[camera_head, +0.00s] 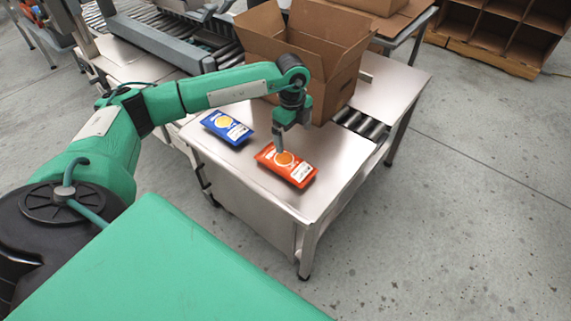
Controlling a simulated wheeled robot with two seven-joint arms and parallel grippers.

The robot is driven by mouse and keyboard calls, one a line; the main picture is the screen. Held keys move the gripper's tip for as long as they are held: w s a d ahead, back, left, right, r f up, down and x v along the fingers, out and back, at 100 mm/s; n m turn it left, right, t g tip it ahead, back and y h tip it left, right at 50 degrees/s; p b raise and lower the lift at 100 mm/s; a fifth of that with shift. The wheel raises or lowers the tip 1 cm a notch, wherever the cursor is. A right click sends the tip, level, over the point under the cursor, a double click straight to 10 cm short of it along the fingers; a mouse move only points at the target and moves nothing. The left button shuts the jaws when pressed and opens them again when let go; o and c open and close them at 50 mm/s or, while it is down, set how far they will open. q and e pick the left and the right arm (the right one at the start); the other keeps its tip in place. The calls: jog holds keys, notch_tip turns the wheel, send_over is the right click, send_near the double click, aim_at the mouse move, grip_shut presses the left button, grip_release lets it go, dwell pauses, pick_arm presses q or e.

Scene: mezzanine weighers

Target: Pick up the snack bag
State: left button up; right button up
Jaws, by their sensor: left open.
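Two snack bags lie flat on the metal table (310,207). An orange-red snack bag (298,172) lies nearer the front edge, and a blue snack bag (227,126) lies to its left and farther back. My left gripper (280,147) is open and points down at the upper edge of the orange bag. Its fingers overlap that edge in the picture; I cannot tell whether they touch it. My right gripper is not in view.
An open cardboard box (330,75) stands on the table just behind my left gripper. A roller strip (362,124) is set in the table to the right. A conveyor (215,42) runs behind at the left. Wooden shelving (497,38) stands at the far right. The floor at right is clear.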

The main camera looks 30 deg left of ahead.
aim_at(288, 161)
pick_arm(q)
jog(key=shift+y, duration=0.3)
jog(key=f, duration=0.2)
jog(key=a+f, duration=0.1)
jog(key=f, duration=0.5)
jog(key=shift+a+f, duration=0.15)
notch_tip(288, 161, down, 4)
jog(key=shift+s+a+f+p, duration=0.15)
jog(key=shift+f+p, duration=0.1)
jog(key=shift+p, duration=0.1)
jog(key=shift+f, duration=0.35)
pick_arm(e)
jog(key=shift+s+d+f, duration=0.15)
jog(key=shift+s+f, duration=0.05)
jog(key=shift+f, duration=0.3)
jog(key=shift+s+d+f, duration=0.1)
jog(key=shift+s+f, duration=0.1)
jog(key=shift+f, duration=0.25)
pick_arm(q)
jog(key=shift+c, duration=0.2)
jog(key=c, duration=0.7)
jog(key=shift+c, duration=0.7)
jog(key=shift+r, duration=0.15)
